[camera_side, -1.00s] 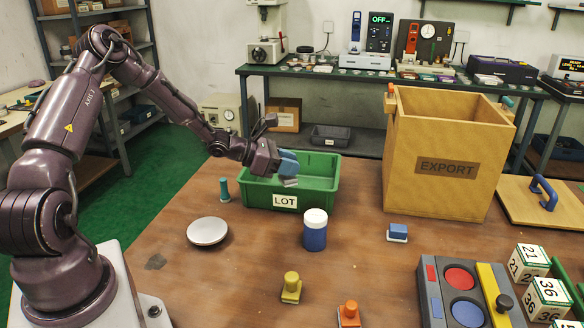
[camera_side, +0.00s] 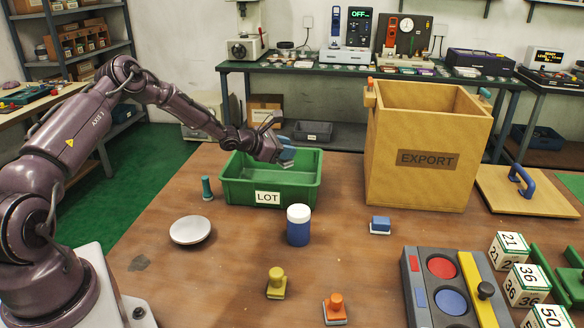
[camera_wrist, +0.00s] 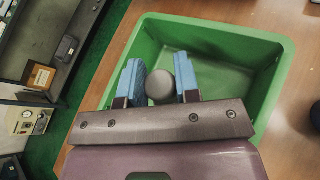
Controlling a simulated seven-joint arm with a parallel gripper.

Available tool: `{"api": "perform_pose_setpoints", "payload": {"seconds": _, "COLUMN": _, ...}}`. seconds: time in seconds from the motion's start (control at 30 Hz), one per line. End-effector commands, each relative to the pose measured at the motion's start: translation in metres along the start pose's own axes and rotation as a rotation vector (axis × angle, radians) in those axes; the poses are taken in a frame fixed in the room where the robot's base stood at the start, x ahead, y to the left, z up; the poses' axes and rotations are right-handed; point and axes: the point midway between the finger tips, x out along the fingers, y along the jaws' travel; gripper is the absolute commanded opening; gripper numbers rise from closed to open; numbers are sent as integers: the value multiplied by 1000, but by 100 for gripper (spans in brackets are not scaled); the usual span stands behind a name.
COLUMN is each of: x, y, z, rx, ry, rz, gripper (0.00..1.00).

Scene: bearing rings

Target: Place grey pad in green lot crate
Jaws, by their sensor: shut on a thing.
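The green lot crate (camera_side: 240,192), with a white LOT label, stands open on the brown table. In the wrist view its rim (camera_wrist: 215,28) surrounds much of the space ahead of my fingers. My gripper (camera_side: 287,155), with blue fingertips, is above the crate's right half. It is shut on the grey pad (camera_side: 286,164), which shows as a small pale grey piece below the fingers. In the wrist view the pad's round grey knob (camera_wrist: 160,87) sits between the two fingertips. The pad's underside and its exact height above the crate floor cannot be told.
A blue-and-white jar (camera_side: 298,228) stands in front of the crate. A teal piece (camera_side: 207,188) and a white dish (camera_side: 190,230) are to its left. Blue (camera_side: 380,225), yellow (camera_side: 276,284) and orange (camera_side: 335,308) stamps lie nearer. The tall EXPORT box (camera_side: 427,160) stands right.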

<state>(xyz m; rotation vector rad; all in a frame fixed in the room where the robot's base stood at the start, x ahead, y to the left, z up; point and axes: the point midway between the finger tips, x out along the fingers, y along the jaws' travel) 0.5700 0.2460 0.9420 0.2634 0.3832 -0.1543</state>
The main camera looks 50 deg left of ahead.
Motion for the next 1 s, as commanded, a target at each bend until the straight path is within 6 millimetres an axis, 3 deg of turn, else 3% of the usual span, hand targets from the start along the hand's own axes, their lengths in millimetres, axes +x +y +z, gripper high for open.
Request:
{"api": "perform_pose_setpoints", "payload": {"seconds": 0.1, "x": 23, "y": 3, "z": -18, "rx": 0, "ry": 3, "rz": -2, "gripper": 0}}
{"api": "perform_pose_setpoints", "payload": {"seconds": 0.23, "x": 37, "y": 6, "z": -27, "rx": -1, "ry": 3, "rz": -2, "gripper": 0}}
{"api": "perform_pose_setpoints", "payload": {"seconds": 0.53, "x": 53, "y": 10, "z": -39, "rx": 0, "ry": 4, "rz": -2, "gripper": 0}}
{"api": "perform_pose_setpoints", "payload": {"seconds": 0.73, "x": 63, "y": 4, "z": -63, "rx": -2, "ry": 3, "rz": -2, "gripper": 0}}
{"api": "perform_pose_setpoints", "payload": {"seconds": 1.0, "x": 64, "y": 4, "z": -64, "rx": -1, "ry": 2, "rz": -1, "gripper": 0}}
